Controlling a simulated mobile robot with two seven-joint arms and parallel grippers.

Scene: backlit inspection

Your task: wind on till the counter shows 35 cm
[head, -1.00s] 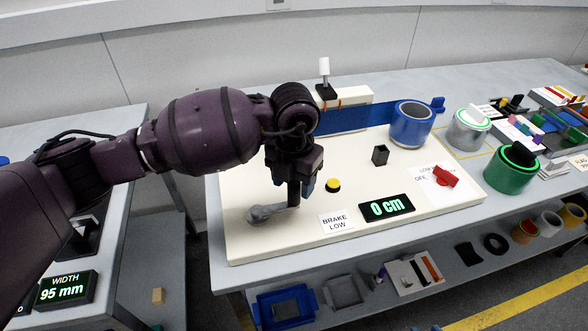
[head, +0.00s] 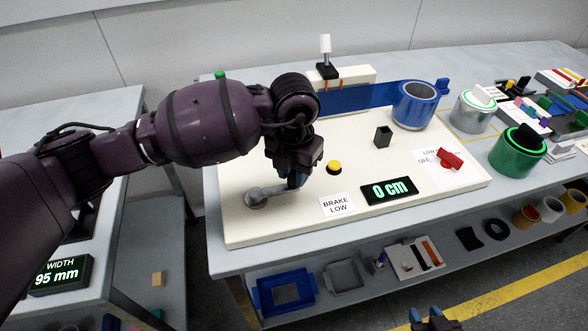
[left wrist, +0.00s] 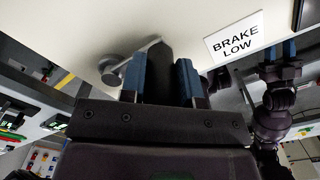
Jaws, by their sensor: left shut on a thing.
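The counter (head: 388,190) on the cream board reads 0 cm. The grey crank (head: 258,197) lies at the board's front left, its arm pointing right to an upright dark handle (left wrist: 158,70). My left gripper (head: 297,182) is down over that handle and shut on it; its blue pads flank the handle in the left wrist view, and it hides the handle in the head view. A blue band (head: 358,98) runs to a blue roll (head: 414,106) at the back. My right gripper (head: 430,318) is at the bottom edge, its fingers apart and empty.
A yellow button (head: 334,167), a "BRAKE LOW" card (head: 337,205), a small dark open box (head: 383,136) and a red lever (head: 451,160) are on the board. A green roll (head: 518,151) and a grey roll (head: 473,111) stand right of it.

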